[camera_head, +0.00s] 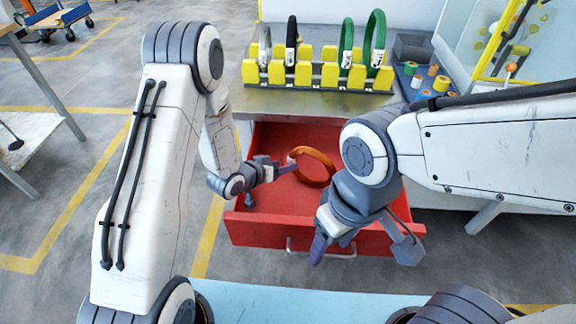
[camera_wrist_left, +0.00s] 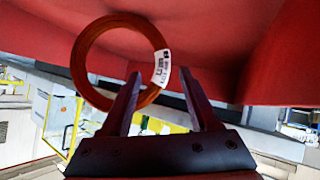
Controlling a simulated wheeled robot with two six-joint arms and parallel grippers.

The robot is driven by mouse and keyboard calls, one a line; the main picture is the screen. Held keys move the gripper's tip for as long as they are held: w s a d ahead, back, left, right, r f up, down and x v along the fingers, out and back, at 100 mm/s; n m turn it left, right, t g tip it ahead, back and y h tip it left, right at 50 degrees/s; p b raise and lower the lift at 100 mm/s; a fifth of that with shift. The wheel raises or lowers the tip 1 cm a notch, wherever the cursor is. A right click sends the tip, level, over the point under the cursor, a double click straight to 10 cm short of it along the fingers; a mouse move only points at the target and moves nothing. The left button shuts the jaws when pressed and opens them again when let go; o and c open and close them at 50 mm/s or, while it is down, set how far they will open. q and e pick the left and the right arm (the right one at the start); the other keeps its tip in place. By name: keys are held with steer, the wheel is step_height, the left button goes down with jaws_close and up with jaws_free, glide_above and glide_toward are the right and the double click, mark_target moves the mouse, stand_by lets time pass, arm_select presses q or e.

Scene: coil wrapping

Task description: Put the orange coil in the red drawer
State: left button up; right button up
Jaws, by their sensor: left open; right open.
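The orange coil (camera_head: 333,171) is a ring inside the open red drawer (camera_head: 262,232), over its floor. I cannot tell whether it lies fully flat. The left wrist view shows the coil (camera_wrist_left: 78,62) with a white label, just beyond the fingertips, against the red drawer surface. My left gripper (camera_head: 272,183) is inside the drawer at the coil's left side. In the left wrist view its fingers (camera_wrist_left: 163,82) are apart, with nothing clamped between them. My right gripper (camera_head: 362,250) is open and empty above the drawer's front, and its arm hides the drawer's right part.
A rack with yellow holders (camera_head: 318,76) stands on the worktop behind the drawer, with white, black and green coils upright in it. A blue tray (camera_head: 408,82) of small spools is to its right. A drawer handle (camera_head: 322,252) juts from the front.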

arm_select(q)
steer(key=s+r+m+g+y, duration=0.1)
steer(key=s+r+g, duration=0.2)
steer(key=s+r, duration=0.3)
steer(key=s+d+r+m+g+y, duration=0.1)
steer(key=s+r, duration=0.5)
steer(key=s, duration=0.9)
steer(key=s+d+r+m+g+y, duration=0.1)
steer(key=s+r+g, duration=0.4)
steer(key=s, duration=0.5)
steer(key=shift+s+r+m+y, duration=0.35)
steer(key=shift+r+m+y, duration=0.3)
steer(key=shift+m+y, duration=0.4)
step_height(320, 180, up, 13)
steer(key=p, duration=1.3)
steer(key=shift+r, duration=0.2)
steer(key=shift+n, duration=0.25)
